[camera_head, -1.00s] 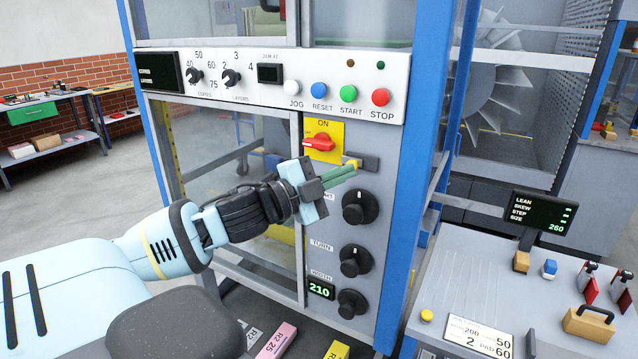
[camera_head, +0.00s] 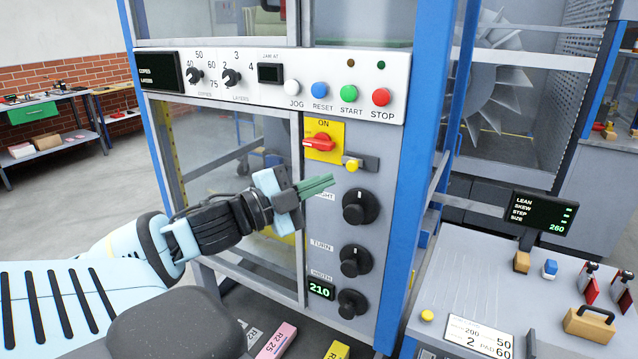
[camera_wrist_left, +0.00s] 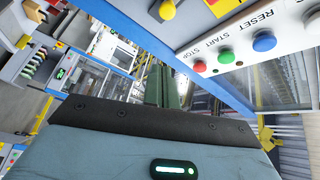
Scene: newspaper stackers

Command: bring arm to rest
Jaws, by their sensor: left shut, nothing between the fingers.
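My left gripper (camera_head: 318,185) is in front of the machine's control column in the head view. Its green fingers are together with nothing between them, and they point right toward the top black knob (camera_head: 360,207). A small yellow button (camera_head: 352,165) on a grey latch sits just above and right of the fingertips, apart from them. In the left wrist view the closed green fingers (camera_wrist_left: 161,85) point away from the camera. My right gripper is in neither view.
A red switch (camera_head: 320,142) on a yellow plate is above the fingers. A row with a red stop button (camera_head: 380,97) runs higher up. A grey console (camera_head: 470,285) with small blocks and a display (camera_head: 538,213) stands at right. Open floor lies at left.

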